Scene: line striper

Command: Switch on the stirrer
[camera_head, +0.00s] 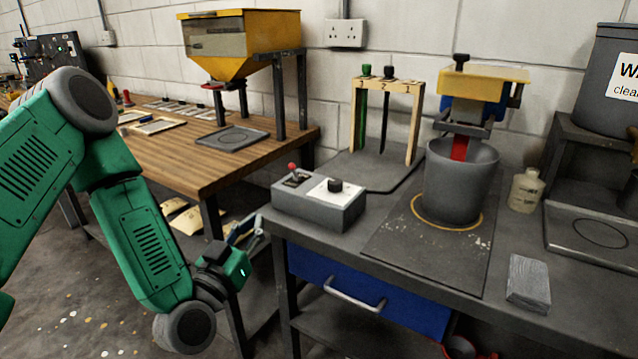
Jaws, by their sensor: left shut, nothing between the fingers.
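The stirrer (477,82) has a yellow top and a red paddle reaching into a dark grey bucket (462,185) on the right bench. A grey control box (318,207) sits at that bench's front left corner. It carries a small lever with a red knob (292,168) on the left and a black dial (335,185) on a white plate. The lever stands roughly upright. My left gripper (222,262) is shut and empty, left of the box and below its top, apart from it. Its fingertips are hard to make out. My right gripper is not in view.
A wooden bench (215,170) with a yellow hopper (240,45) stands behind left. A wooden rack (386,88) stands behind the control box. A grey block (528,283) and a pale bottle (525,190) are on the right bench. A blue drawer (368,300) is under its front edge.

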